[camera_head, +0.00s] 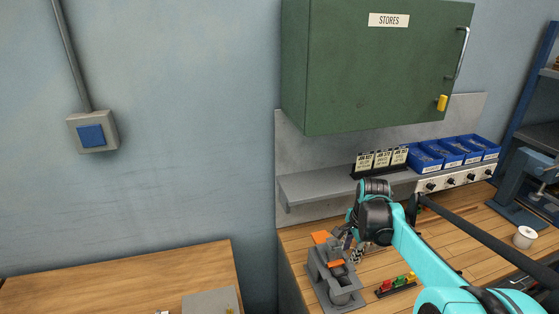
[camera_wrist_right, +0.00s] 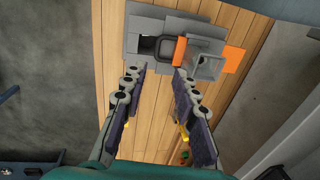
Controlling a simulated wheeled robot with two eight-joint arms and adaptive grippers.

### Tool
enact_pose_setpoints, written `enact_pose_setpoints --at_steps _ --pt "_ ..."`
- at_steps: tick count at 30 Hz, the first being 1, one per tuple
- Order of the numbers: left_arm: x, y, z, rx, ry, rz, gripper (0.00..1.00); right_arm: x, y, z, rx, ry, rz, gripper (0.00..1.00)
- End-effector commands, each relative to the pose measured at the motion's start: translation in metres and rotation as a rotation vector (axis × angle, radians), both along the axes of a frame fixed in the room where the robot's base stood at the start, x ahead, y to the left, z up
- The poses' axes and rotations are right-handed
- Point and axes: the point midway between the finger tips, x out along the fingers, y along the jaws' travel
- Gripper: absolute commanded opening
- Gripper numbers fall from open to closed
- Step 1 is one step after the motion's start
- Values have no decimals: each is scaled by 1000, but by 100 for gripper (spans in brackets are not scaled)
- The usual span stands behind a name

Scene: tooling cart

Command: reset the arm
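My right arm (camera_head: 428,262) reaches in from the lower right in the head view. Its gripper (camera_head: 347,240) points down over the bench, close to a grey fixture with orange parts (camera_head: 338,283). In the right wrist view the two fingers of the right gripper (camera_wrist_right: 160,74) stand apart, with only bench wood showing between them. The grey and orange fixture (camera_wrist_right: 147,22) lies just beyond the fingertips there; I cannot tell whether they touch it. My left gripper is not in view.
A green STORES cabinet (camera_head: 370,75) hangs above a grey shelf (camera_head: 318,187) with job cards (camera_head: 382,160) and blue bins (camera_head: 425,158). Coloured pieces (camera_head: 397,283) sit right of the fixture. A white spool (camera_head: 524,237) and blue vise (camera_head: 528,185) are farther right. A wooden table (camera_head: 130,275) is at left.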

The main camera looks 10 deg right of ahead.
Motion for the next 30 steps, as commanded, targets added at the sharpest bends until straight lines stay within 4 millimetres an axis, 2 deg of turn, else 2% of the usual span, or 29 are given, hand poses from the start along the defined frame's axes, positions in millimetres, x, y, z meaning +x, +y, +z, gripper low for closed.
enact_pose_setpoints --at_steps 5,11,18,24,30 --pt "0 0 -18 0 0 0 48 -18 23 -4 -40 -43 147 29" --pt "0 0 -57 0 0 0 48 -70 76 -22 -173 -154 547 29" --pt "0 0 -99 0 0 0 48 -136 126 -68 -383 -283 1039 29" --pt "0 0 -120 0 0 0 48 -171 147 -105 -533 -349 1320 29" --pt "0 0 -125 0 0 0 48 -181 154 -116 -591 -370 1417 29"
